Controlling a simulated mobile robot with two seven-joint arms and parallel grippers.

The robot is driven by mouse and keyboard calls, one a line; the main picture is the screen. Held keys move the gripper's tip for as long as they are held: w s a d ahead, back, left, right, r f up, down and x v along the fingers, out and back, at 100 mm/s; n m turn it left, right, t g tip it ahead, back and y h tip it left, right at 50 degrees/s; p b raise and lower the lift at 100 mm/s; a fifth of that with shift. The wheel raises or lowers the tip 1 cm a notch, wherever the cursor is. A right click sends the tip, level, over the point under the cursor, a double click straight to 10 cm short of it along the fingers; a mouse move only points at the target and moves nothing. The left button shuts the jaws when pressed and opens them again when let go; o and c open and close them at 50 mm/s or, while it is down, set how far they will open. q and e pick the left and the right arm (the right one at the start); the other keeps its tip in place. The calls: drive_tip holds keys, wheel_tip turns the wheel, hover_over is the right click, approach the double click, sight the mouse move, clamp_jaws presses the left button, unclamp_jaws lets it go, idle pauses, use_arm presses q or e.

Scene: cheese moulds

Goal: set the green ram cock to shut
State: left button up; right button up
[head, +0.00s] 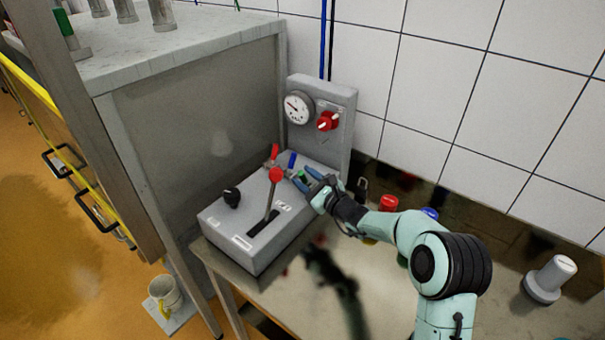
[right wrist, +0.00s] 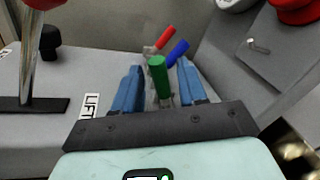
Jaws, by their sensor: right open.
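The green ram cock (head: 302,175) is on the grey control box (head: 222,219), at its back right. It also shows in the right wrist view (right wrist: 158,80), its green handle standing up towards the camera. My right gripper (head: 304,178) is open, with its two blue fingers (right wrist: 160,82) on either side of the green handle. I cannot tell whether either finger touches it. The cock's lower body is partly hidden behind the handle. My left gripper is not in view.
A blue cock (right wrist: 179,50) and a red cock (right wrist: 165,37) stand close beyond the green one. A red-knobbed lever (head: 275,176) and a black knob (head: 231,197) are on the box. Behind is a panel with a gauge (head: 297,108) and a red knob (head: 328,121).

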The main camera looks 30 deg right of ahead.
drive_tip(key=shift+w+a, duration=0.1)
drive_tip(key=shift+w, duration=0.6)
clamp_jaws()
